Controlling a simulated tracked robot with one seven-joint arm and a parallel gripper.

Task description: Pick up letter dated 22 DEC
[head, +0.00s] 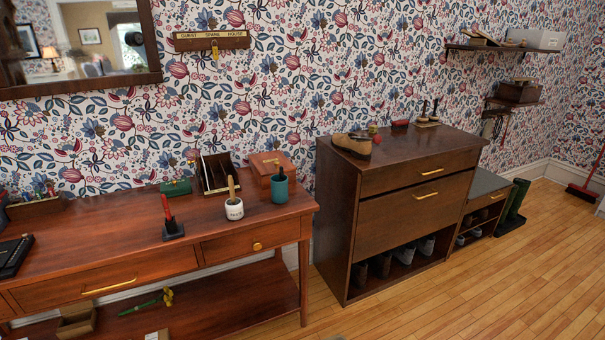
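No letter with a readable 22 DEC date shows in the head view. A dark wooden upright rack (217,172) with slots stands at the back of the reddish-brown console table (120,215). A thin pale edge shows at its left side, but I cannot tell whether it is a letter. A small pale item at the bottom edge, on the table's lower shelf (215,305), is cut off and too small to identify. My gripper is not in view.
A white pot (234,209), a teal cup (279,186), a wooden box (271,166), a green box (175,187) and a red-handled tool (167,208) crowd the tabletop. A dark shoe cabinet (337,230) stands to the right. The wooden floor (470,290) in front is clear.

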